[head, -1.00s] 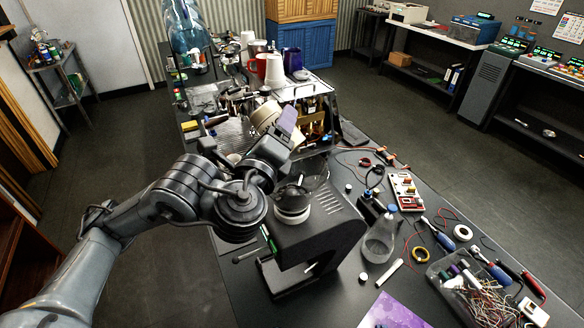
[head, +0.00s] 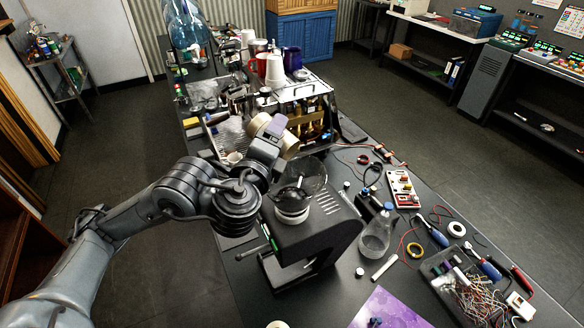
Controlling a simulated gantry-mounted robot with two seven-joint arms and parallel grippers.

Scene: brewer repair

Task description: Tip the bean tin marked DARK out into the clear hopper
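My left gripper (head: 268,145) reaches in from the left and appears shut on a cream tin (head: 290,147), which shows on both sides of the fingers. The tin is tilted, up and left of the hopper. Its marking and mouth are hidden, so I cannot read DARK or tell what is inside. The clear hopper (head: 314,172) sits open on top of the black grinder (head: 318,228), above a white collar (head: 292,214). The tin and hopper look apart. I cannot tell whether beans are in the hopper. My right gripper is not in view.
The metal brewer (head: 305,95), opened up, stands behind, with cups on top. A glass flask (head: 377,235) stands right of the grinder, near a circuit board (head: 404,188). A clear bin of wires (head: 470,290) and a purple sheet (head: 385,310) lie at front right.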

